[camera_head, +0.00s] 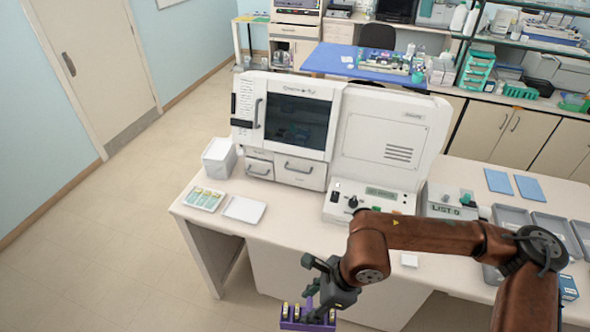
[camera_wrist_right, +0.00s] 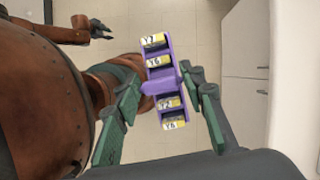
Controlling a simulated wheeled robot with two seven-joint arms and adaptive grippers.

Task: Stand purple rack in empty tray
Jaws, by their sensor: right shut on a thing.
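The purple rack (camera_head: 306,326) is in my right gripper (camera_head: 314,288), held in the air off the front of the white bench at the bottom of the head view. In the right wrist view the rack (camera_wrist_right: 167,80) lies between the two green fingers, with several yellow-labelled slides in its slots. Several grey trays stand on the bench's right side; the left one of the back row (camera_head: 511,216) looks empty. My left gripper (camera_wrist_right: 101,28) shows small at the upper left of the wrist view; its opening is unclear.
A white staining machine (camera_head: 290,118) and a control unit (camera_head: 372,203) stand on the bench. A white flat tray (camera_head: 244,209) and a slide tray (camera_head: 205,199) lie at its left. A box marked LIST (camera_head: 447,210) stands right of centre. My right arm hides part of the bench.

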